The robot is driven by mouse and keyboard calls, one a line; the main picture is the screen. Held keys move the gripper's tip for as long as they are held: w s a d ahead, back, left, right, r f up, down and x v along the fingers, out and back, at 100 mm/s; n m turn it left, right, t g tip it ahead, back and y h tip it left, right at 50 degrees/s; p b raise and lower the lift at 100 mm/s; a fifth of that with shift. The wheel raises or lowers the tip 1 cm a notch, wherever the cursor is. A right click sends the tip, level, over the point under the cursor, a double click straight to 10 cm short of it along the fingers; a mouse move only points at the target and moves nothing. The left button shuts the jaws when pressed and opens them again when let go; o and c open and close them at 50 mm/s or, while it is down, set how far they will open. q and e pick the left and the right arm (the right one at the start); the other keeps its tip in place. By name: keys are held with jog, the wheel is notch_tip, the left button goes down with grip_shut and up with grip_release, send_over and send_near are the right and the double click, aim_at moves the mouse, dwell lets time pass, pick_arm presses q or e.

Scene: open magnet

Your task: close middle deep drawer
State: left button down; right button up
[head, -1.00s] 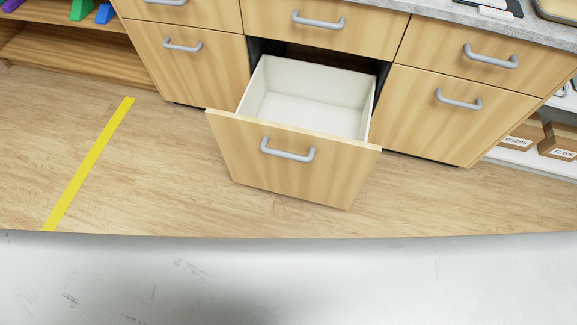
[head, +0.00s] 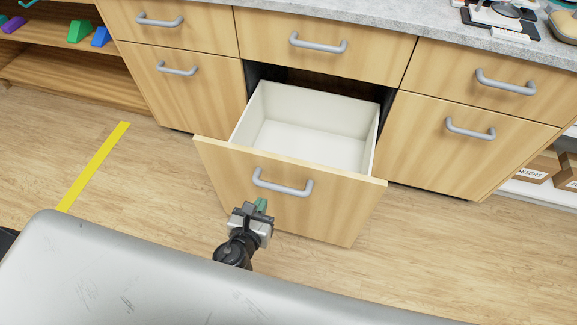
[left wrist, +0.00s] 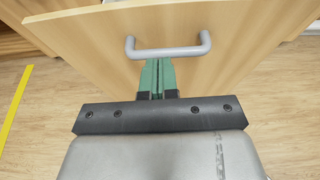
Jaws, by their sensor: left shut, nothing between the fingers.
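The middle deep drawer (head: 300,212) stands pulled out from the cabinet, with an empty white inside and a grey bar handle (head: 282,183) on its wooden front. My left gripper (head: 262,204) is shut and empty, in front of the drawer front just below the handle's left part. In the left wrist view the green fingertips (left wrist: 158,66) are together, close under the handle (left wrist: 168,50); I cannot tell whether they touch the drawer front (left wrist: 85,45). My right gripper is in neither view.
Shut drawers flank the open one, such as the right deep drawer (head: 455,145), and a shut drawer (head: 325,48) sits above. The grey worktop (head: 370,14) carries equipment at the right. A shelf (head: 50,70) stands left. The floor (head: 120,165) at left is clear, with a yellow stripe (head: 93,166).

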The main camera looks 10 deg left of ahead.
aim_at(281, 162)
pick_arm(q)
jog(key=x, duration=0.4)
jog(key=r+x, duration=0.1)
jog(key=x, duration=0.7)
jog(key=shift+w+r+b, duration=0.1)
jog(key=shift+w+b, duration=0.25)
jog(key=shift+w, duration=0.75)
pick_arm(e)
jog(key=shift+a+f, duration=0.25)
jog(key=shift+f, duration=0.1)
pick_arm(q)
jog(key=shift+w, duration=0.1)
